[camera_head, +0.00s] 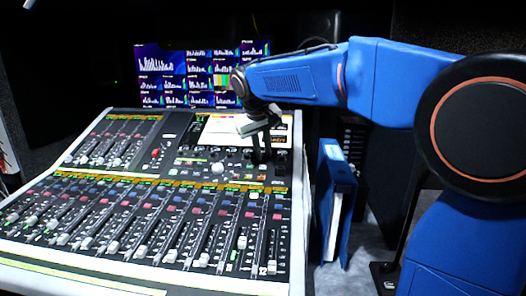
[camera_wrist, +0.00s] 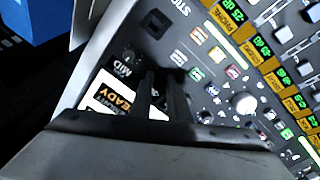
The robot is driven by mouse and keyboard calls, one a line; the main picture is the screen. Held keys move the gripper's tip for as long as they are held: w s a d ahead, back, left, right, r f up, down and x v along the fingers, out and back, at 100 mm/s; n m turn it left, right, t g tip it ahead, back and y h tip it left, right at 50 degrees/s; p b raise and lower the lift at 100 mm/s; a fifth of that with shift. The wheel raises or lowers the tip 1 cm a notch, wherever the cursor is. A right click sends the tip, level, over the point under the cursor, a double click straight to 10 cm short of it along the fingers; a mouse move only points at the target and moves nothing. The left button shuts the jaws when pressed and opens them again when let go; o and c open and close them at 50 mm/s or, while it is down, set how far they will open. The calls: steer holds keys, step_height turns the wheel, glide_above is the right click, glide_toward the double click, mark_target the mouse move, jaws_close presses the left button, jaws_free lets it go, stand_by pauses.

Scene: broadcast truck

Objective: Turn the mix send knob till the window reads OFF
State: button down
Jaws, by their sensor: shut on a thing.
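My gripper (camera_head: 258,155) reaches down onto the upper right part of the mixing console (camera_head: 40,243). In the wrist view its two dark fingers (camera_wrist: 163,92) are close together against the panel, shut on a small knob that they hide almost wholly. I take it for the mix send knob; its label and pointer cannot be seen. No window reading OFF can be made out in either view. Beside the fingers, the wrist view shows a dark knob by the word MID (camera_wrist: 122,70) and a label with READY (camera_wrist: 118,98).
A round white knob (camera_head: 217,168) stands left of my gripper, and it also shows in the wrist view (camera_wrist: 243,103). Rows of faders fill the console's front. Lit monitors (camera_head: 190,75) stand behind. A blue binder (camera_head: 335,195) stands right of the console.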

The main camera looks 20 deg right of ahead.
steer(key=shift+n, duration=1.7)
steer(key=c, duration=1.7)
jaws_free()
steer(key=shift+o, duration=0.2)
steer(key=v, duration=1.7)
steer(key=shift+s+r, duration=0.15)
steer(key=shift+s, duration=0.1)
